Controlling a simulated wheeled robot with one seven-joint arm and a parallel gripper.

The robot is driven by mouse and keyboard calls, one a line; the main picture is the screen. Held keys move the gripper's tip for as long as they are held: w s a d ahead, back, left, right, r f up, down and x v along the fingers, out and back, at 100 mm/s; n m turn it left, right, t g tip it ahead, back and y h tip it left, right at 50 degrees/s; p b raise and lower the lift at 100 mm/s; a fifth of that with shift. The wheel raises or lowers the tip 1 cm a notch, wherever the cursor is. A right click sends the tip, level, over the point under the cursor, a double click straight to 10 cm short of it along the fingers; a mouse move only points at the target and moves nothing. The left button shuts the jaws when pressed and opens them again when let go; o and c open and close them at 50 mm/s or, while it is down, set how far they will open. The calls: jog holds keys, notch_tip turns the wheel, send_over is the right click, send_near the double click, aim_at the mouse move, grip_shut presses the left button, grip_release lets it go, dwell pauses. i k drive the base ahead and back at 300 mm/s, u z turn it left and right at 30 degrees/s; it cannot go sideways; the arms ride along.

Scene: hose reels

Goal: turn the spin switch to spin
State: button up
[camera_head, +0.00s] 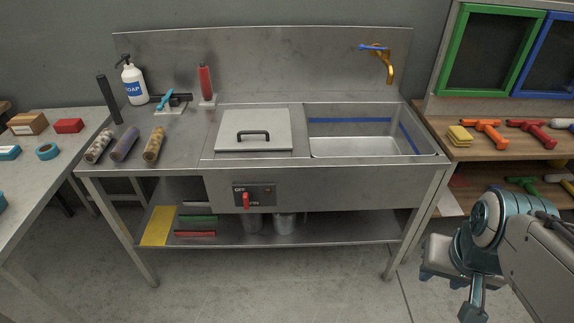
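The spin switch (246,201) is a small red lever on a dark plate (266,195) on the front panel of the steel sink unit. The plate reads OFF at upper left and has a second word at lower right, its first letter covered by the lever. The lever hangs roughly downward; its exact setting is too small to tell.
Above the switch are a lidded steel compartment (254,131) and an open basin (355,147). A lower shelf (330,233) holds a yellow sheet (158,226) and metal pots. A wooden bench (500,151) with coloured tools stands right. The floor before the unit is clear.

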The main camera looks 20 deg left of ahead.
aim_at(246, 197)
jog(key=u, duration=0.3)
jog(key=i, duration=0.85)
jog(key=u, duration=0.55)
